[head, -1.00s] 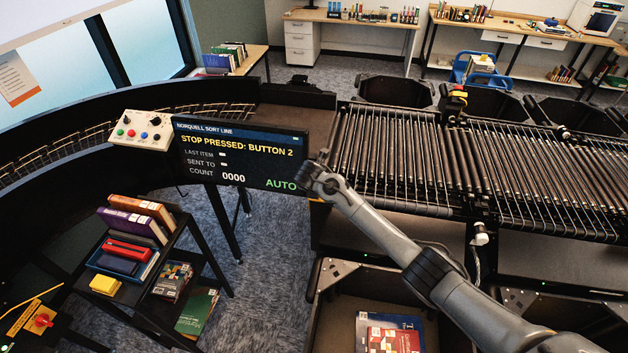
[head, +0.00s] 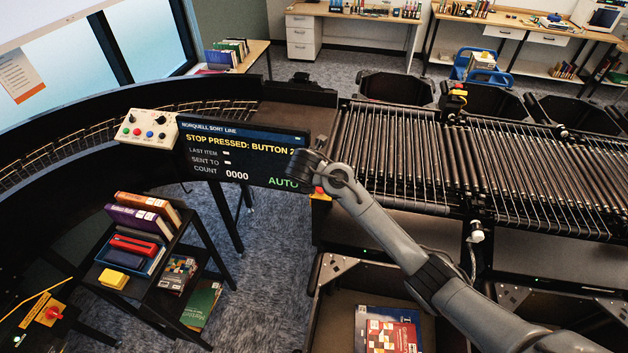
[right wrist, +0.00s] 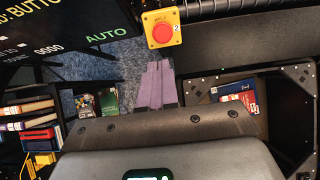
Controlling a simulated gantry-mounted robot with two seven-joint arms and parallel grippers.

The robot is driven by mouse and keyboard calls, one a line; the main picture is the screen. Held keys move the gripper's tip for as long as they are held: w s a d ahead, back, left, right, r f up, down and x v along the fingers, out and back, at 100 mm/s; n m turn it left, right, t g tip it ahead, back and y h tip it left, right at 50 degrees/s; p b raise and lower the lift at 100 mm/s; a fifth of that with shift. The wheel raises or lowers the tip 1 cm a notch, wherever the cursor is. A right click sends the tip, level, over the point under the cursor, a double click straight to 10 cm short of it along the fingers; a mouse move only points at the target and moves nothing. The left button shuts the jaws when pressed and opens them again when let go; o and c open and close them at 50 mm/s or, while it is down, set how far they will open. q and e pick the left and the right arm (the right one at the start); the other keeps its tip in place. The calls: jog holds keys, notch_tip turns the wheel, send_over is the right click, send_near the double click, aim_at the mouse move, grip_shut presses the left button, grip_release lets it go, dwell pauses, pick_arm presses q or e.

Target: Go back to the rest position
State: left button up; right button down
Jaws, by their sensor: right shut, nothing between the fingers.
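My right arm comes in from the right in the head view, and its wrist end (head: 305,170) is in front of the right edge of the screen. The fingers of my right gripper (right wrist: 156,84) show in the right wrist view, shut together with nothing between them. A red stop button on a yellow box (right wrist: 162,30) is just beyond the fingertips, apart from them in the picture. In the head view a small part of the box (head: 320,194) shows beside my wrist. The dark screen (head: 238,176) reads "STOP PRESSED: BUTTON 2" and "AUTO". My left gripper is not in view.
A roller conveyor (head: 430,160) runs to the right. A bin (head: 335,300) with books stands below it. A dark cart (head: 200,235) with books and a control box (head: 150,130) are at left. Carpet (head: 265,270) shows between cart and bin.

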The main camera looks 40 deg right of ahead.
jog(key=shift+s+a+r, duration=0.1)
jog(key=shift+r, duration=0.05)
dwell(0.3)
jog(key=s+a+f+n+g+y, duration=0.1)
jog(key=s+a+f+g, duration=0.15)
jog(key=s+f, duration=0.8)
jog(key=s+a+f+g+y, duration=0.1)
jog(key=s+a+f, duration=0.3)
jog(key=s+f, duration=0.65)
jog(key=s+a+f+m+y, duration=0.1)
jog(key=s+a+m, duration=0.3)
jog(key=s, duration=0.4)
jog(key=s+a+f+m+y, duration=0.1)
jog(key=s+a+m, duration=0.3)
jog(key=s, duration=0.4)
notch_tip(320, 180, up, 12)
jog(key=m+t+y, duration=0.1)
jog(key=m+t, duration=0.1)
jog(key=m, duration=1.5)
jog(key=shift+a, duration=0.25)
